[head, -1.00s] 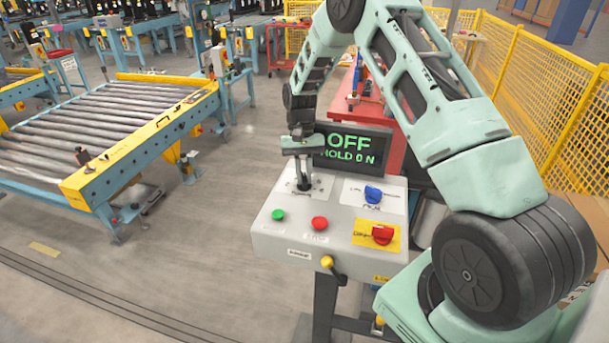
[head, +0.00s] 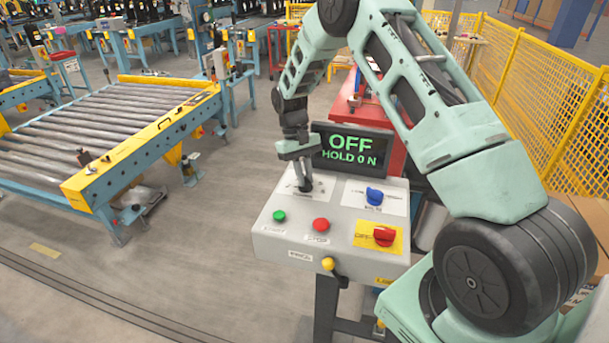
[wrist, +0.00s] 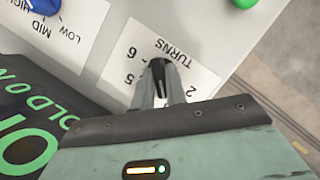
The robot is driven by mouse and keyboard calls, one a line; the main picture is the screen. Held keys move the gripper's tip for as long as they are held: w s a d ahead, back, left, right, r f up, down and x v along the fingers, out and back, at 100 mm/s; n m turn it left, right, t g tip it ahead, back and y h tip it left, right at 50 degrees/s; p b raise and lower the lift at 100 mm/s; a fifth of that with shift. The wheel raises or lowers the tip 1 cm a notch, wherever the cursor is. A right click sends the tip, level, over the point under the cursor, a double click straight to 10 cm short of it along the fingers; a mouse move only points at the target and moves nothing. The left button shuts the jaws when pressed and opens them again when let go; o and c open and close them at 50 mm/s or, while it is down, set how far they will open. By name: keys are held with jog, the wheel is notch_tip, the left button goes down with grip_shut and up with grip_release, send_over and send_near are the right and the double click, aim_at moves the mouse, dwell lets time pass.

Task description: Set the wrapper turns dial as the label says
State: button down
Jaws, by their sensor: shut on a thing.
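The wrapper turns dial is a dark knob (wrist: 158,72) on a white plate (wrist: 165,42) printed TURNS, with a 6 and a 5 readable beside it. Other marks are partly hidden by my fingers. My gripper (head: 305,185) is shut on the knob from above, and its fingers also show in the wrist view (wrist: 160,90). In the head view the dial sits at the back left of the grey control box (head: 275,244). I see no label that gives a setting I can read.
The display (head: 350,148) behind the box reads OFF, HOLD 0 N. A blue knob (head: 374,196), a red knob (head: 384,236), a green button (head: 279,216), a red button (head: 320,225) and a yellow knob (head: 328,263) are close by. A roller conveyor (head: 120,135) stands left.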

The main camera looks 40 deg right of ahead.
jog(key=c, duration=1.4)
grip_release()
jog(key=shift+c, duration=0.2)
jog(key=shift+w+r, duration=0.1)
jog(key=a+b+v, duration=0.1)
jog(key=b+v, duration=0.2)
jog(key=v, duration=1.4)
jog(key=shift+d+b, duration=0.4)
jog(key=shift+d, duration=0.05)
jog(key=shift+r, duration=0.15)
